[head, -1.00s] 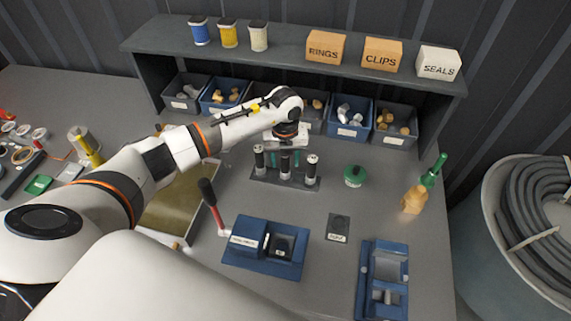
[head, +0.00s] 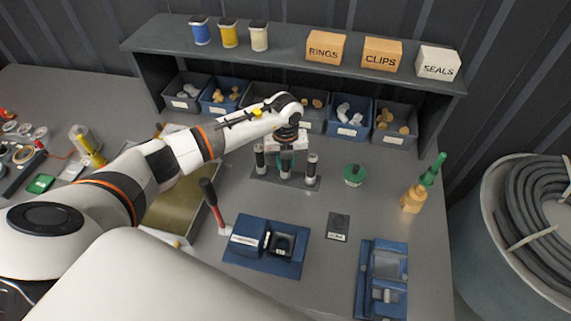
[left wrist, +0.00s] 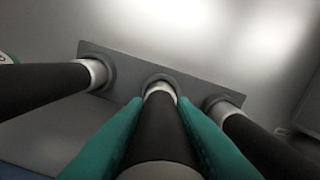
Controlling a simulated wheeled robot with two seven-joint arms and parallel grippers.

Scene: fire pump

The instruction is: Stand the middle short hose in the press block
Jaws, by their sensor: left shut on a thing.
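Three short dark hoses with pale end fittings stand in a row in a grey rack (head: 265,177). The middle short hose (left wrist: 160,130) is between the teal fingers of my left gripper (head: 286,163), which is shut on it. Its lower fitting is at the rack's middle hole in the left wrist view. The left hose (head: 259,158) and right hose (head: 312,168) stand on either side, apart from the fingers. My right gripper is out of view.
A green jar (head: 354,175) stands right of the rack. A small dark plate (head: 338,227) lies right of the press block, and another blue fixture (head: 384,270) is at front right. Bins (head: 348,117) stand behind under a shelf (head: 290,52). Table between rack and press block is clear.

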